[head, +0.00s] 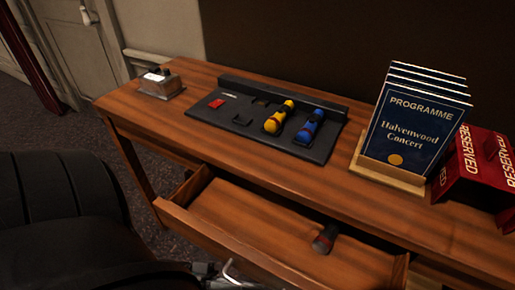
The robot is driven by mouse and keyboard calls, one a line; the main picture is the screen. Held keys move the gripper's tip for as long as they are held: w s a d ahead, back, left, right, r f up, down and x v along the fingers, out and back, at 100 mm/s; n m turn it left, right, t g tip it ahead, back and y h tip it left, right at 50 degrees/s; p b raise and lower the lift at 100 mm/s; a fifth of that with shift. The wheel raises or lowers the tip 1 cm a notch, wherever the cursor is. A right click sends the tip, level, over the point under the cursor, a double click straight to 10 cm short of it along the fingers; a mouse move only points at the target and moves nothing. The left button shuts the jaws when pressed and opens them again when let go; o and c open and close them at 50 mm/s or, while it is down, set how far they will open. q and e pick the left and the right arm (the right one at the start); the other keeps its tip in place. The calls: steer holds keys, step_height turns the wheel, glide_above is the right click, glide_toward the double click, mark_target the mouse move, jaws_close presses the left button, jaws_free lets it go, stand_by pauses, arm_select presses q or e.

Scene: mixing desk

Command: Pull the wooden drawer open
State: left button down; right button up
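The wooden drawer (232,210) is open, pulled out from under the front of the desk. Its inside floor, left side and front board show. A dark object with a reddish end (326,238) lies inside, towards the right. A thin silvery bar, probably the handle, shows in front of the drawer's front board at the bottom edge. My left gripper (207,270) shows only in part there, beside that bar and in front of the drawer. Its fingertips are cut off or hidden, so I cannot tell whether it grips the bar. My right gripper is out of view.
On the desk (300,190) stand a black tray (232,122) with a yellow and a blue item, a small box (161,84) at left, a programme stand (390,176) and a red "RESERVED" box (476,170). A dark ribbed shape fills the lower left.

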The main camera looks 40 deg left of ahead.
arm_select(q)
steer(key=shift+s+d+p, duration=0.2)
steer(key=shift+s, duration=0.7)
steer(key=shift+s+d+p, duration=0.2)
steer(key=shift+s, duration=0.65)
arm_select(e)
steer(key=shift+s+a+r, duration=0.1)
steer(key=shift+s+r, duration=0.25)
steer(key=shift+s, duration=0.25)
arm_select(q)
steer(key=c, duration=0.9)
jaws_free()
